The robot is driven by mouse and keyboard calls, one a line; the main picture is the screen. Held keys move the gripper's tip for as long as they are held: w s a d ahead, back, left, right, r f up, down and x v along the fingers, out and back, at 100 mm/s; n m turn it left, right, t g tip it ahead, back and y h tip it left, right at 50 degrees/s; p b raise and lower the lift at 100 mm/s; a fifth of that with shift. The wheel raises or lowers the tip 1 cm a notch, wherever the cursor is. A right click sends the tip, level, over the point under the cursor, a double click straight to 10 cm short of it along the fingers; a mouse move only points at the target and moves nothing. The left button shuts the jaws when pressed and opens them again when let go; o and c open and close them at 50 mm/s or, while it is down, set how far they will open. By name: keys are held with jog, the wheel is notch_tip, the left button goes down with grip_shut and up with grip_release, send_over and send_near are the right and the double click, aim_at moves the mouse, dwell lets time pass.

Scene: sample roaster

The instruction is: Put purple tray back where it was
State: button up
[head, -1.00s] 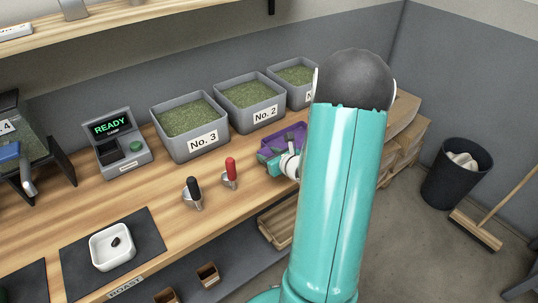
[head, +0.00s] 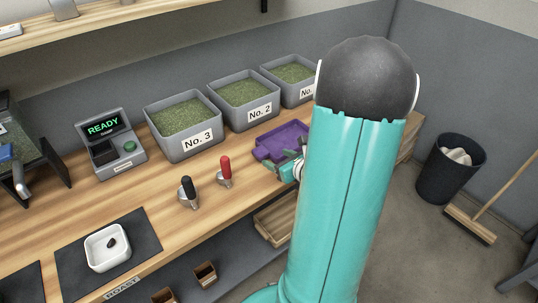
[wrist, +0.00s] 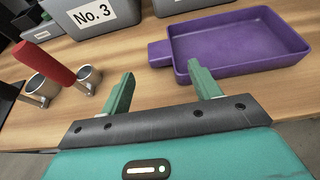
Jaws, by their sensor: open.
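The purple tray (head: 281,141) lies flat and empty on the wooden counter, in front of the No. 2 bin and partly behind my arm in the head view. In the wrist view the purple tray (wrist: 235,42) is at the upper right, its short handle tab pointing left. My gripper (wrist: 160,88) is open and empty, its two green fingers apart. The fingers are on the near side of the tray and hold nothing. In the head view my gripper (head: 289,166) is partly hidden by my arm, just in front of the tray.
Grey bins No. 3 (head: 184,124) and No. 2 (head: 243,101) stand behind the counter's middle. A red-handled scoop (head: 225,172) and a black-handled scoop (head: 188,192) stand left of the tray. A white dish (head: 108,248) sits on a dark mat. A wooden crate (head: 272,228) is below the counter.

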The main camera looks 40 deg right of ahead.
jog(key=v, duration=0.3)
jog(key=shift+s+r, duration=0.1)
jog(key=shift+s, duration=0.1)
jog(key=w+a+r+n+g+y, duration=0.1)
jog(key=a+r+n+g+y, duration=0.25)
jog(key=a+n, duration=0.7)
jog(key=w+a+r+n+g+y, duration=0.2)
jog(key=a+r+n+y, duration=0.4)
jog(key=a, duration=0.7)
jog(key=s+a+r+n+g+h, duration=0.1)
jog(key=s+a+r+n+h, duration=0.2)
jog(key=n, duration=0.7)
jog(key=s+a+r+n+g+h, duration=0.1)
jog(key=s+a+r+n+h, duration=0.3)
jog(key=n, duration=0.6)
jog(key=s+r+h, duration=0.1)
jog(key=s, duration=0.1)
jog(key=shift+s+a+n, duration=0.25)
jog(key=shift+s+n, duration=0.05)
jog(key=shift+n, duration=0.05)
jog(key=shift+f, duration=0.1)
